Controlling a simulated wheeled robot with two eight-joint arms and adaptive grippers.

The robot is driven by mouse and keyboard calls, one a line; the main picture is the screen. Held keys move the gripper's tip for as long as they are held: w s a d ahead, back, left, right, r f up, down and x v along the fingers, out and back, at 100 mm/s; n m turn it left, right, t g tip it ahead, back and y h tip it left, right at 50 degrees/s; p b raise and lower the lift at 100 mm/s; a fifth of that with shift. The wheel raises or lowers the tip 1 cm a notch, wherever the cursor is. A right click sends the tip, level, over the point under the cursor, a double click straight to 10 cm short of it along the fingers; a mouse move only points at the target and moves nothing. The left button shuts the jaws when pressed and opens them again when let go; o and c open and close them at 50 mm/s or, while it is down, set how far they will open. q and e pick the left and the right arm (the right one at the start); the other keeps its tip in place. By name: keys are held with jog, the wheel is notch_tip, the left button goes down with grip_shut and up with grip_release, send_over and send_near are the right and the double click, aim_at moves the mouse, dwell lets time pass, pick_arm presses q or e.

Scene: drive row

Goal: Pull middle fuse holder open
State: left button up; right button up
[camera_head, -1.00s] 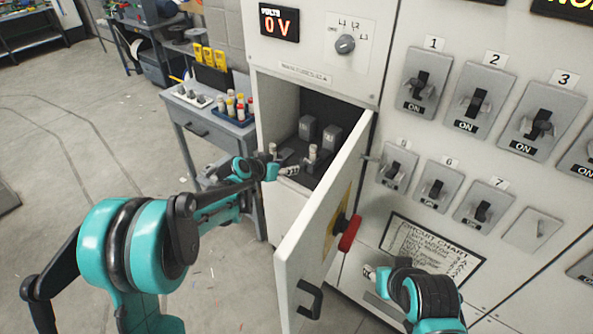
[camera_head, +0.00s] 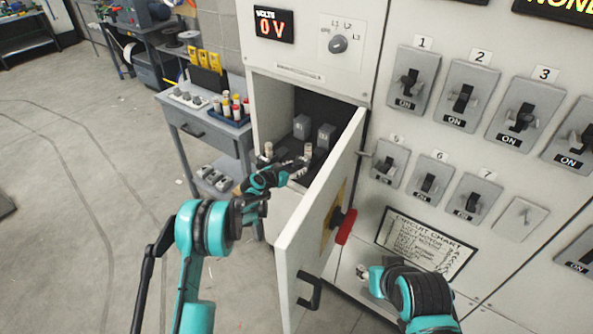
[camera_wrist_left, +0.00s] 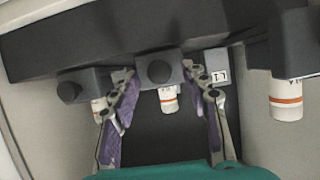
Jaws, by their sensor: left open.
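The open cabinet compartment (camera_head: 276,100) holds dark fuse holders with pale fuses. In the left wrist view, the middle fuse holder (camera_wrist_left: 160,70) is a dark block with a round black knob and a white fuse with an orange band below it. My left gripper (camera_wrist_left: 160,88) is open, its purple-padded fingers on either side of this holder; contact cannot be told. Another holder (camera_wrist_left: 84,86) is at left, partly behind a finger. In the head view my left gripper (camera_head: 299,166) is inside the compartment. My right gripper (camera_head: 364,273) is low before the panel, its jaws unclear.
A side table (camera_head: 205,125) with fuses and yellow meters stands at left. The breaker panel (camera_head: 400,140) is at right. The floor at left is clear.

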pick_arm(q)
jog(key=shift+w+d+f, duration=0.2)
jog(key=shift+w+d, duration=0.15)
jog(key=shift+w, duration=0.15)
jog(key=shift+c, duration=0.3)
grip_shut()
jog(key=s+a+b, duration=0.1)
jog(key=s+a, duration=0.4)
jog(key=s, duration=0.2)
jog(key=shift+s+a, duration=0.2)
jog(key=shift+o, duration=0.3)
grip_release()
jog(key=shift+r, duration=0.1)
